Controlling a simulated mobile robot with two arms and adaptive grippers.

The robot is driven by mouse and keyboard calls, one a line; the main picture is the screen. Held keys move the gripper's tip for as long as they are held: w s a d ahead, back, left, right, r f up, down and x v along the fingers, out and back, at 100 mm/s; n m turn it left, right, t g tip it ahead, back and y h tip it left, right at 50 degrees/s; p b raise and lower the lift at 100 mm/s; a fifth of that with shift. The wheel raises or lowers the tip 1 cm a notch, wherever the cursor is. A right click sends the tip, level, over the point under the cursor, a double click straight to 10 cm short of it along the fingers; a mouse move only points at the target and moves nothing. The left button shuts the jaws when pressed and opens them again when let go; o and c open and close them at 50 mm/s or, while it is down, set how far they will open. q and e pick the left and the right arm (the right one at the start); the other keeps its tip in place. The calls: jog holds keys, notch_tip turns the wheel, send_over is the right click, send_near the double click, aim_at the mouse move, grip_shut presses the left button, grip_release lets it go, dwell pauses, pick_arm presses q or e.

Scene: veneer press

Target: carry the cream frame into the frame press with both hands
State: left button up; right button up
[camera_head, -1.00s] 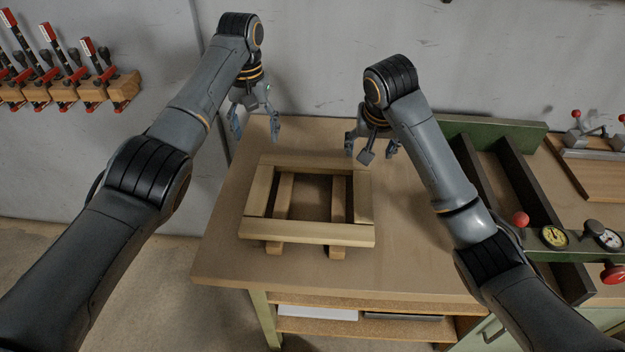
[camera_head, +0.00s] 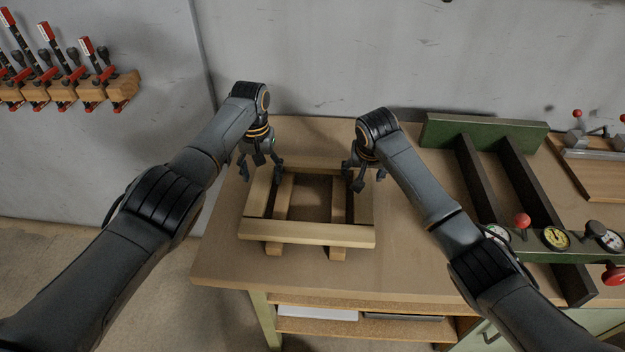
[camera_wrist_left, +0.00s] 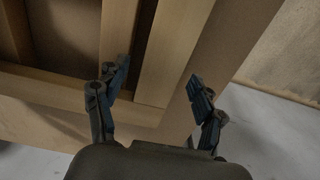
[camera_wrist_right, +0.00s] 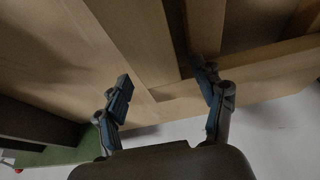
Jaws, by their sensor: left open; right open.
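The cream frame (camera_head: 307,233) is a wooden rectangle lying on two wooden strips on the bench top. My left gripper (camera_head: 262,178) is open above the frame's left rail near its far corner. In the left wrist view its spread fingers (camera_wrist_left: 155,88) stand on either side of the rail (camera_wrist_left: 172,50). My right gripper (camera_head: 367,187) is open above the frame's right rail near its far corner. In the right wrist view its fingers (camera_wrist_right: 164,78) straddle the rail (camera_wrist_right: 135,35). The frame press (camera_head: 485,133), with a green body and dark bars, stands at the right; my right arm hides part of it.
The bench top (camera_head: 225,262) is bare around the frame. Gauges (camera_head: 555,238) and a red knob (camera_head: 521,220) sit on the press's front rail. A board with a toggle clamp (camera_head: 590,180) lies far right. Clamps (camera_head: 65,92) hang on the left wall.

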pick_arm(q)
grip_shut()
pick_arm(e)
grip_shut()
pick_arm(q)
jog(key=shift+r, duration=0.1)
pick_arm(e)
jog(key=shift+r, duration=0.15)
